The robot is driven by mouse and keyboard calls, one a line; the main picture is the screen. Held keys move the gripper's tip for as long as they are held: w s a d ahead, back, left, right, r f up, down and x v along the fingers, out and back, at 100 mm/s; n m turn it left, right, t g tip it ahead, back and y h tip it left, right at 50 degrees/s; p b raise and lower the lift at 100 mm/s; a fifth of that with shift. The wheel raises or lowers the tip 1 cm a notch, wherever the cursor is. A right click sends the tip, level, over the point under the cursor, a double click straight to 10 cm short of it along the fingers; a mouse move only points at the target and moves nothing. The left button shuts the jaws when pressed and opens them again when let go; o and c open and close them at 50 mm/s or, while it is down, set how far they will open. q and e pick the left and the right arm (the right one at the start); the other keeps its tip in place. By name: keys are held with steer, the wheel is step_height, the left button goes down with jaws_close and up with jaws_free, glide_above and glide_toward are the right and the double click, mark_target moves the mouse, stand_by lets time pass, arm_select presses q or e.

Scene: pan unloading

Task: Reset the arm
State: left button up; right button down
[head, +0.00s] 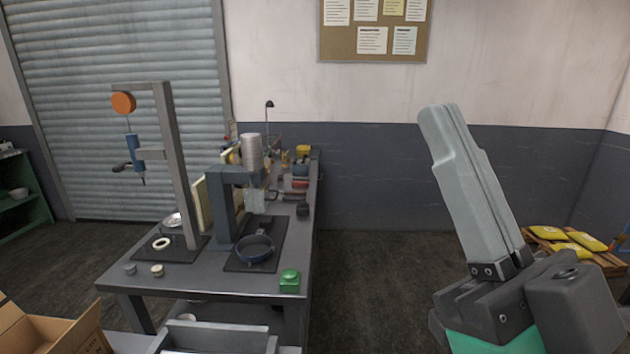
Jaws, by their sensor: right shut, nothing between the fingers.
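My right gripper (440,112) is raised at the right of the head view, its long grey fingers pressed together and pointing up and a little left. Nothing is held between them. It is in front of the wall and floor, apart from the workbench. My left gripper is not in view. A dark pan (256,248) rests on a black mat below the press (226,203) on the workbench (200,279).
A green button box (290,281) sits at the bench's front right corner. A stand (170,130) holds a hanging blue tool (134,152). An open cardboard box (48,335) is at lower left. Yellow bags (549,232) lie on a pallet at right. Floor between bench and gripper is clear.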

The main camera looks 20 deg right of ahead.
step_height(320, 180, up, 37)
steer(key=w+m+g+p, duration=0.1)
steer(key=p, duration=3.7)
step_height(320, 180, down, 31)
steer(key=b, duration=3)
steer(key=shift+w+b, duration=0.15)
steer(key=shift+b, duration=0.2)
steer(key=shift+r, duration=0.1)
